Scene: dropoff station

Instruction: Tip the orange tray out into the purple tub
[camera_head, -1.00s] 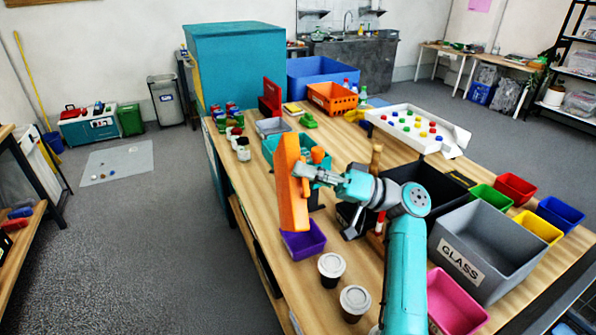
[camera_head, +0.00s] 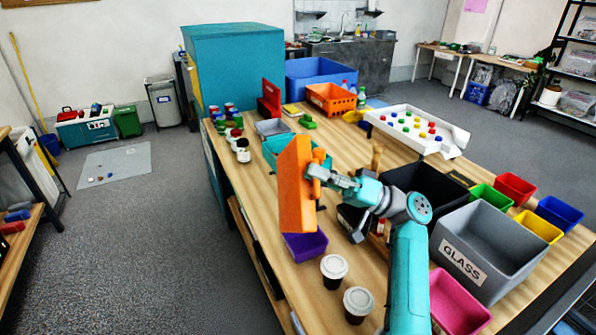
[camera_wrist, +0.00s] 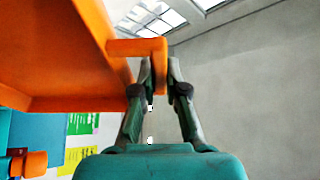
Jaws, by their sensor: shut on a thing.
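The orange tray (camera_head: 296,190) is held up on its side, steeply tilted, above the purple tub (camera_head: 305,245). My gripper (camera_head: 322,174) is shut on the tray's handle, on the tray's right side. In the wrist view, the fingers of my gripper (camera_wrist: 158,78) close on the orange handle, and the tray (camera_wrist: 60,55) fills the upper left. The purple tub stands on the wooden table below the tray, its back part hidden by the tray. I cannot see anything in the tub or falling from the tray.
Two lidded cups (camera_head: 334,270) (camera_head: 357,303) stand just right of and in front of the purple tub. A teal bin (camera_head: 272,150) is behind the tray. A grey GLASS bin (camera_head: 470,268) and a pink bin (camera_head: 455,305) are at right. The table's left edge runs close by the tub.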

